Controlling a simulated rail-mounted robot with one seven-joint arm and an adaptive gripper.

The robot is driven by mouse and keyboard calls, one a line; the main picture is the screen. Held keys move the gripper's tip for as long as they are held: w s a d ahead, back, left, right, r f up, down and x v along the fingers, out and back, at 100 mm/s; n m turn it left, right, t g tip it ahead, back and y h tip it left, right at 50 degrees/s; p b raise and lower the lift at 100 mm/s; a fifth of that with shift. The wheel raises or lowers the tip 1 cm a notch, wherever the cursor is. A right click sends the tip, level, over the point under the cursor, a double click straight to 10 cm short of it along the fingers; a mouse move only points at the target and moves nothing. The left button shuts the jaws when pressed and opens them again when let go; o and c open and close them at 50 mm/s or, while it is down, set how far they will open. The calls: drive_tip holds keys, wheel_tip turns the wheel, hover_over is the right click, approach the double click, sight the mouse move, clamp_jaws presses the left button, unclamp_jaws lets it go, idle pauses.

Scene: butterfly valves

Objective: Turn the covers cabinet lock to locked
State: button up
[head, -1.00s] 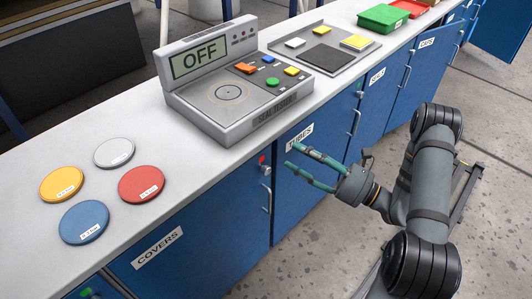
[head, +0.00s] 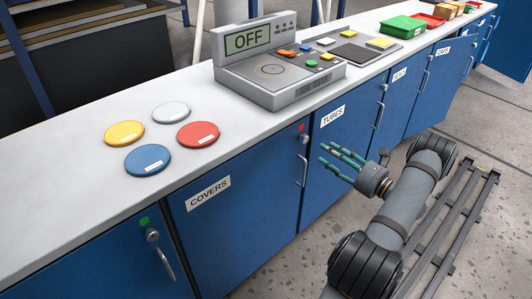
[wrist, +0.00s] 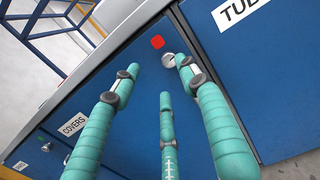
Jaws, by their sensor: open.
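The covers cabinet door (head: 235,225) is blue, with a white COVERS label (head: 208,193). Its round silver lock (head: 304,139) is near the door's upper right corner, under a red marker (head: 301,128). In the wrist view the lock (wrist: 168,60) shows between my fingertips, with the red marker (wrist: 157,42) just above it. My gripper (head: 336,158) has three green fingers, spread open and empty. It is in front of the cabinets, to the right of and below the lock in the head view, apart from it. In the wrist view my gripper (wrist: 157,78) faces the lock.
A vertical door handle (head: 300,170) sits below the lock. The TUBES door (head: 345,150) is to its right. A neighbouring lock (head: 152,235) with a green marker is at far left. Coloured discs (head: 198,134) and a seal tester (head: 280,75) stand on the counter (head: 70,180).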

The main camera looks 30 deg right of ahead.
sight(306, 140)
drive_tip(key=shift+m, duration=0.9)
drive_tip(key=x, duration=0.3)
drive_tip(key=f+x, duration=0.1)
drive_tip(key=x, duration=0.2)
drive_tip(key=d+x, duration=0.1)
drive_tip(key=x, duration=0.2)
drive_tip(key=shift+w+a+f, duration=0.1)
drive_tip(key=shift+w+f, duration=0.3)
drive_tip(key=shift+w, duration=0.05)
drive_tip(key=shift+c, duration=1)
